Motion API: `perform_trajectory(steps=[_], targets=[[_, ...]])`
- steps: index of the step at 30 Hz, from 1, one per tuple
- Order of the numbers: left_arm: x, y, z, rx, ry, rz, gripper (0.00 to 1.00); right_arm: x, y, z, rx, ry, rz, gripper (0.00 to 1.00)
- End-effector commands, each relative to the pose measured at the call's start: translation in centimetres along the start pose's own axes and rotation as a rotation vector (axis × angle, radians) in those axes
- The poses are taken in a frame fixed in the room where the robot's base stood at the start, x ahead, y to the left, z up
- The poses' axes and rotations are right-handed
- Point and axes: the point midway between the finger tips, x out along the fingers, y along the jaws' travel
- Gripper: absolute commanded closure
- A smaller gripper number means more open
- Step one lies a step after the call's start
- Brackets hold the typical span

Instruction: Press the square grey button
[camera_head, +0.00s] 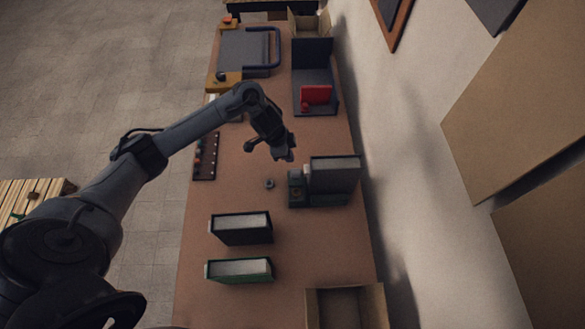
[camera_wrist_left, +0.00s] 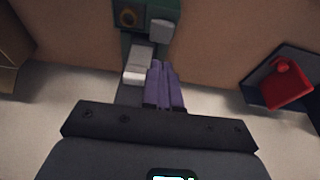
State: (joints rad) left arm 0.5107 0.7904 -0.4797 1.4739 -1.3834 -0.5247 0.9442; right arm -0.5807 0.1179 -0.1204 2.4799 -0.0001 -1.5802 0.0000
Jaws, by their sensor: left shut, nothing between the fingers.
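A dark green device (camera_head: 297,201) stands on the table, right of centre in the head view, with a large grey block at its right. In the left wrist view, the device (camera_wrist_left: 137,35) carries a round brass-coloured ring, a square grey block (camera_wrist_left: 160,31) that looks like the button, and a pale block (camera_wrist_left: 137,72) nearer the fingers. I cannot tell whether the grey block is pressed in. My left gripper (camera_head: 286,154) is beside the device, towards the far end of the table. Its purple fingers (camera_wrist_left: 165,85) are shut and empty, close to the pale block; contact is unclear.
Two dark book-like boxes (camera_head: 241,228) stand nearer on the table (camera_head: 205,285). An open cardboard box (camera_head: 318,310) is at the near end. A red object (camera_head: 316,95) sits in a dark holder beyond my gripper.

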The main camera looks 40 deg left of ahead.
Motion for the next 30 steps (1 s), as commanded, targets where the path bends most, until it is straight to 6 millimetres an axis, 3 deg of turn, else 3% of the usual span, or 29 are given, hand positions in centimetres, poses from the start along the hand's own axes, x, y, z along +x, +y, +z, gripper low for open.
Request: perform_trajectory(steps=[6,13,21,30], targets=[[4.3,0.1,0.0,-0.002,-0.001,0.003,1.00,0.3,0.0,0.1,0.000,0.000,0.000,0.57],[7.4,0.1,0.7,-0.001,-0.002,0.001,1.00,0.5,0.0,0.1,0.000,0.000,0.000,0.57],[8.9,0.0,1.1,0.001,-0.001,0.000,1.00,0.5,0.0,0.2,0.000,0.000,0.001,0.57],[9.0,0.0,1.2,0.001,-0.001,0.000,1.00,0.5,0.1,0.2,-0.003,0.000,0.003,0.57]])
